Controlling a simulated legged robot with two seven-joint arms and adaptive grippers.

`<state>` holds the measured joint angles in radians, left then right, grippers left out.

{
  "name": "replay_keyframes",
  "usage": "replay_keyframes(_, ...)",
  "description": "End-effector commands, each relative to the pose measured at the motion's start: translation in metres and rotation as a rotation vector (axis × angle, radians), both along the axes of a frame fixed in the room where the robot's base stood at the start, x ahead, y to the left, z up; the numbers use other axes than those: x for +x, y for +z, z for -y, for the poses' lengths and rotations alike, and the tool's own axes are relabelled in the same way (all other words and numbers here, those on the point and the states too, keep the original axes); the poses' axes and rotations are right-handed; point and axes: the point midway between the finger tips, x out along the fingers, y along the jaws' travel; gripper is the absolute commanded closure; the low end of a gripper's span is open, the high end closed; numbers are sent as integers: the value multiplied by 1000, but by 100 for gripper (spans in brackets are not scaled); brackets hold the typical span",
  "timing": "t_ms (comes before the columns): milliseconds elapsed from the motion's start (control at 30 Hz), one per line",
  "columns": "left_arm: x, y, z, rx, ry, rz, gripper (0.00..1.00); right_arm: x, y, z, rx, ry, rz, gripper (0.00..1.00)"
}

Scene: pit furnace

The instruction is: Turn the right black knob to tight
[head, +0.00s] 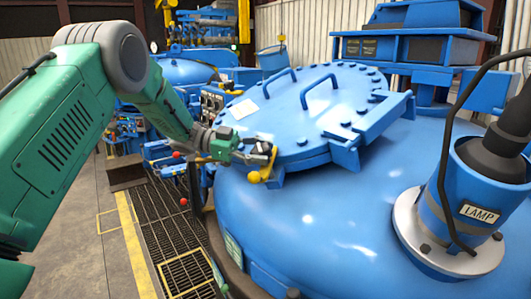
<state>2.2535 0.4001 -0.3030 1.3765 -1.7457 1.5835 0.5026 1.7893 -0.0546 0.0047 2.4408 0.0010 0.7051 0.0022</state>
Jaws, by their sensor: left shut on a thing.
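My left arm comes in from the left, and its gripper (262,154) is at the near left edge of the round blue lid. It is shut on a small dark thing there, which appears to be the black knob. The fingers cover most of it, so I cannot make out its shape or how far it is turned. A yellow ball (254,177) shows just below the fingertips. My right gripper is not in view.
The blue lid (300,115) has two handles and a ring of bolts, on a large blue vessel (330,215). A lamp fitting (475,205) with a black cable stands at the right. Floor grating (175,235) and a yellow line lie at the lower left.

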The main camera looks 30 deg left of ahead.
Motion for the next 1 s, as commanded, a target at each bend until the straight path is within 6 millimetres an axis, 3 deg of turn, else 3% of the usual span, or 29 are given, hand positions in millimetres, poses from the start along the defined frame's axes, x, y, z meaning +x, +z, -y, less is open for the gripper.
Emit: replay_keyframes(1000, 1, 3, -3, 48, -120, 29, 86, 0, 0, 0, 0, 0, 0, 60)
